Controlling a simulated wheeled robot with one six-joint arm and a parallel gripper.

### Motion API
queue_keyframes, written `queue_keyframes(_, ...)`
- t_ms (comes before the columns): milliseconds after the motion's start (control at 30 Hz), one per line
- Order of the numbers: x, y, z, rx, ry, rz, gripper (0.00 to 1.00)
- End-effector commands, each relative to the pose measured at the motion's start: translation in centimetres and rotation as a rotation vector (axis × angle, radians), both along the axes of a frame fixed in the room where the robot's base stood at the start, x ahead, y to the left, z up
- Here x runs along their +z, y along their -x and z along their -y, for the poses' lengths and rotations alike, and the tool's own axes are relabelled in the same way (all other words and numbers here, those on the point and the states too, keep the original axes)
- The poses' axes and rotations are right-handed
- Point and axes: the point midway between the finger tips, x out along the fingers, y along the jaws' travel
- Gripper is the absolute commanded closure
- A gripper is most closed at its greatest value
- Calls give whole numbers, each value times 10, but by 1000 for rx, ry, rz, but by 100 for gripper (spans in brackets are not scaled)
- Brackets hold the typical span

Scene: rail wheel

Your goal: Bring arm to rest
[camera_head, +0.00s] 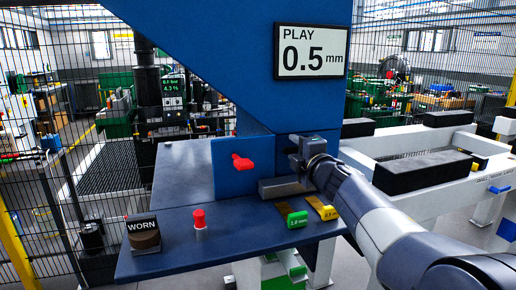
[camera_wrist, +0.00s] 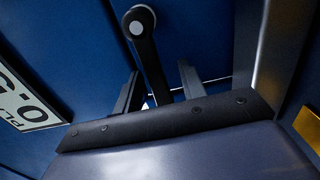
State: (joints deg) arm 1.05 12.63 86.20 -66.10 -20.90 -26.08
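My arm reaches in from the lower right in the head view, with my gripper (camera_head: 296,152) close to the front of the blue machine column (camera_head: 232,168). In the wrist view my gripper (camera_wrist: 160,70) has its two dark fingers spread apart. A dark lever with a round grey end (camera_wrist: 141,20) shows between and beyond the fingers. Gaps show beside it, and I cannot tell whether either finger touches it. In the head view the wrist hides most of that spot.
A dark blue table (camera_head: 190,252) holds a WORN block (camera_head: 143,236), a red button (camera_head: 199,220), a grey block (camera_head: 284,188), a green 1.0 mm gauge (camera_head: 296,219) and a yellow gauge (camera_head: 328,212). A red handle (camera_head: 242,162) sits on the column. The display (camera_head: 312,52) reads PLAY 0.5 mm.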

Motion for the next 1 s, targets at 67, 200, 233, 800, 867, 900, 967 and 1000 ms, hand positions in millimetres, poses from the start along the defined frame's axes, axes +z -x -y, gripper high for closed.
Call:
queue_keyframes(67,0,0,0,0,0,0,61)
queue_keyframes(200,0,1,0,0,0,0,61)
queue_keyframes(233,0,1,0,0,0,1,61)
queue_keyframes(800,1,74,25,-2,3,3,61)
queue_keyframes(867,1,84,28,-2,3,2,61)
queue_keyframes(900,1,90,30,-3,5,2,61)
queue_keyframes(967,1,100,33,-2,3,2,61)
queue_keyframes(1000,1,106,35,-2,4,1,61)
